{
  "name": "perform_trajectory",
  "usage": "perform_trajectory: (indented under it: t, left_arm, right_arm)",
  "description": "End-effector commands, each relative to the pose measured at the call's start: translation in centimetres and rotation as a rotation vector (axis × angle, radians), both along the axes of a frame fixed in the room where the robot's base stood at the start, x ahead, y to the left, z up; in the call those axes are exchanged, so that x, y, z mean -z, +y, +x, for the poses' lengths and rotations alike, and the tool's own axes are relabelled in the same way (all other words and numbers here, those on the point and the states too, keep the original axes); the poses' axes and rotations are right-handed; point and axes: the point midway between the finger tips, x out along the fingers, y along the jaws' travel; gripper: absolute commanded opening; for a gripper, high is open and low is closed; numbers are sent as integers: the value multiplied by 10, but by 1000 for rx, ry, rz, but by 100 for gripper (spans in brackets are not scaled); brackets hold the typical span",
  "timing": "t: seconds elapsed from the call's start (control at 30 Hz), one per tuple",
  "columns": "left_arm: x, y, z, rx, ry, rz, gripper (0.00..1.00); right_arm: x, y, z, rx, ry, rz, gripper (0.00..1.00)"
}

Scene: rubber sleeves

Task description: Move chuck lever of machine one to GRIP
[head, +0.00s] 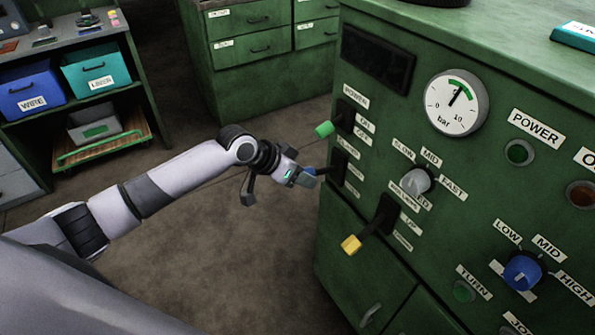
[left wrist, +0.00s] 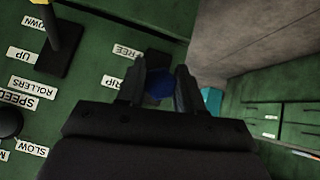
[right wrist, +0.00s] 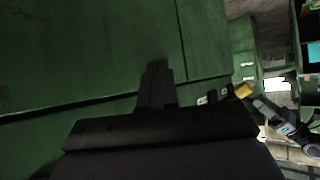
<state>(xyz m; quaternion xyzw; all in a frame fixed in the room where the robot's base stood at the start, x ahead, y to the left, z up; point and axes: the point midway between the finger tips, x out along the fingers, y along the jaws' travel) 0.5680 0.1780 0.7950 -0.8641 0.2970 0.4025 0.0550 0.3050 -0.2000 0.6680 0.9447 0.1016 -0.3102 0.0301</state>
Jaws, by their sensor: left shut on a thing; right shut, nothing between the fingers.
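The chuck lever has a blue knob (head: 311,171) and sticks out from a dark slot low on the left side of the green machine's panel. My left gripper (head: 306,177) is shut on this knob. In the left wrist view the blue knob (left wrist: 158,88) sits between the two fingers. A FREE label (left wrist: 127,51) and a partly hidden GRIP label (left wrist: 124,82) are beside the slot. The knob lies about level with the GRIP label in that picture. My right gripper (right wrist: 158,80) is shut and empty, in front of a plain green surface.
A green-knobbed lever (head: 324,129) is just above the chuck lever, and a yellow-knobbed lever (head: 351,244) is below right. A grey speed knob (head: 416,181), a blue knob (head: 522,270) and a gauge (head: 456,102) are on the panel. The floor (head: 225,240) left of the machine is clear.

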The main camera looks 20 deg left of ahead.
Motion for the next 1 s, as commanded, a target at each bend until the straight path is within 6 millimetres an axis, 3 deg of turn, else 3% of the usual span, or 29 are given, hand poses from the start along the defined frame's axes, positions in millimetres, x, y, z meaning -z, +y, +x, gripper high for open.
perform_trajectory:
  t: [0.03, 0.4, 1.0]
  left_arm:
    - [-11, -2, 1, 1, 29, 18, 0]
    - [-21, -6, 7, 3, 165, 122, 0]
    - [-22, -7, 9, 3, 198, 152, 0]
  right_arm:
    - [-13, -3, -1, 4, -1, -6, 0]
    - [-45, -3, -3, 12, 3, -5, 0]
    - [-52, -2, -3, 7, 4, -5, 0]
